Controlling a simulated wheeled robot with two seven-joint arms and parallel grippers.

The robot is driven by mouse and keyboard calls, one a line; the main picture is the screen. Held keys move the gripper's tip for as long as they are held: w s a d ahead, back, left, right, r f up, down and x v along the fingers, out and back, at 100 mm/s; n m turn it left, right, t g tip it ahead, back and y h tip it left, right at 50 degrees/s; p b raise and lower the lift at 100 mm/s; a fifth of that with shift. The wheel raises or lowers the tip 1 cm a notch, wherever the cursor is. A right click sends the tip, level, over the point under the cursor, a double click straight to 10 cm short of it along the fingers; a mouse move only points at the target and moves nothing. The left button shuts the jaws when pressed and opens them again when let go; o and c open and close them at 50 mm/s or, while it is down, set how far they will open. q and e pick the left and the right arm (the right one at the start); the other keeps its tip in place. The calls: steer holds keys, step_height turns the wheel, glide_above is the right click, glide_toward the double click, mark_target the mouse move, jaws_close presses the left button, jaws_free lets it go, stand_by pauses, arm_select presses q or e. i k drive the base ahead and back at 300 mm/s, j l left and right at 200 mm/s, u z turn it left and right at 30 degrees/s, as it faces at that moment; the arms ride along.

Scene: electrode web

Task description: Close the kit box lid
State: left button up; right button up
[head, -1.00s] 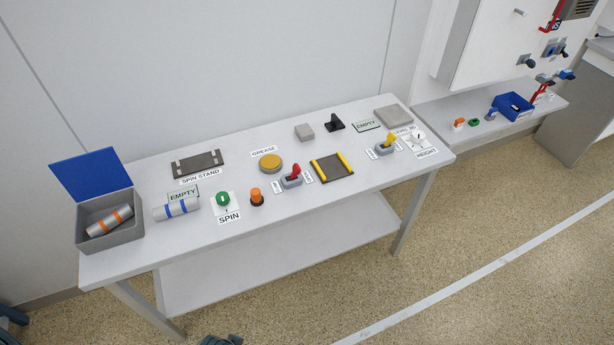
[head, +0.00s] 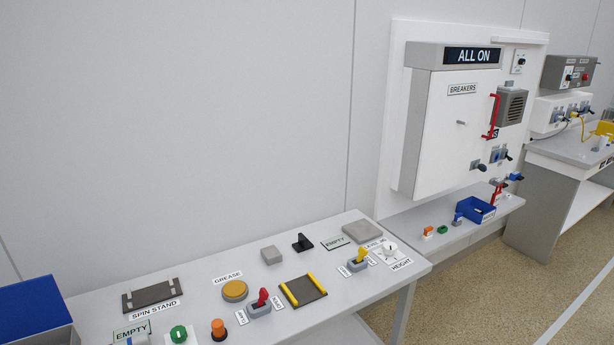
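The kit box shows only in part at the lower left corner of the head view. A strip of the grey box wall (head: 62,337) shows below the lid, and the rest of the box is cut off by the frame's bottom edge. Neither of my grippers is in view.
A white breaker cabinet (head: 445,125) stands at right beside a shelf with a blue bin (head: 476,209).

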mark_target(32, 307)
steer(key=u, duration=1.7)
